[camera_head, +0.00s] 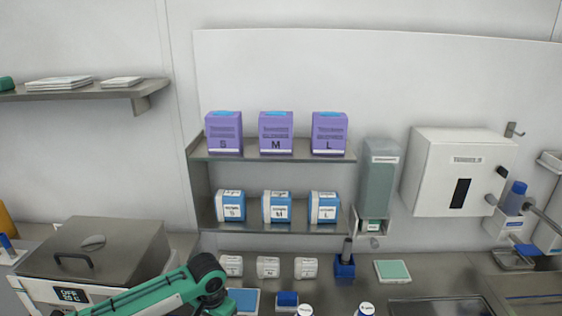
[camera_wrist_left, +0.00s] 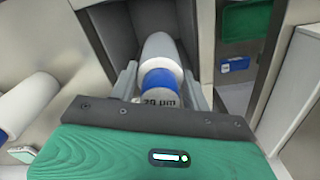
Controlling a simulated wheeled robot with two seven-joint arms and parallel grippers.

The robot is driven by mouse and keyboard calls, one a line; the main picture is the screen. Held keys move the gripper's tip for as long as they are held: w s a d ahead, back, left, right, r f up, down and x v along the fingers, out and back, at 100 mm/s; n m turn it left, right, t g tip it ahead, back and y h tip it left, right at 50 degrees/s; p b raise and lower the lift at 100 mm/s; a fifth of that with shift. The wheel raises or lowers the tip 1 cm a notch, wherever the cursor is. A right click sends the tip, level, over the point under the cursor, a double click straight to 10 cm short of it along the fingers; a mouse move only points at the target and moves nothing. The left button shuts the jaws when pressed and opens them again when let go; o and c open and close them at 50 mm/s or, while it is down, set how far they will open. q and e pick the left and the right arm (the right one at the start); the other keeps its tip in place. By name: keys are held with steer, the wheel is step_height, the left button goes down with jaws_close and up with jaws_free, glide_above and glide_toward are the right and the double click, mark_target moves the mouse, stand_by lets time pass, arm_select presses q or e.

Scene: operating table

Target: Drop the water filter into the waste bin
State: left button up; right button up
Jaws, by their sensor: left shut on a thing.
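The water filter (camera_wrist_left: 160,58) is a white cylinder with a blue band and a "20 µm" label. In the left wrist view it lies between the two fingers of my left gripper (camera_wrist_left: 161,84), which is shut on it. Beyond it is a grey, open-topped box-like space (camera_wrist_left: 118,32), perhaps the waste bin; I cannot tell if the filter is inside its rim. In the head view my green left arm comes in at the bottom left, with its gripper out of frame. My right gripper is not in view.
A green panel with a blue item (camera_wrist_left: 235,65) is at right. The head view shows a steel lidded box (camera_head: 95,255), stocked shelves (camera_head: 270,155) and a sink (camera_head: 435,306).

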arm_select(q)
steer(key=o, duration=1.1)
steer(key=shift+r, duration=0.1)
steer(key=o, duration=0.3)
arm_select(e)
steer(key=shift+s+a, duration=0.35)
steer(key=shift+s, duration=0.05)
arm_select(q)
steer(key=shift+r, duration=0.45)
step_height(320, 180, up, 12)
steer(key=b, duration=0.3)
steer(key=shift+f, duration=0.2)
steer(key=shift+r, duration=0.65)
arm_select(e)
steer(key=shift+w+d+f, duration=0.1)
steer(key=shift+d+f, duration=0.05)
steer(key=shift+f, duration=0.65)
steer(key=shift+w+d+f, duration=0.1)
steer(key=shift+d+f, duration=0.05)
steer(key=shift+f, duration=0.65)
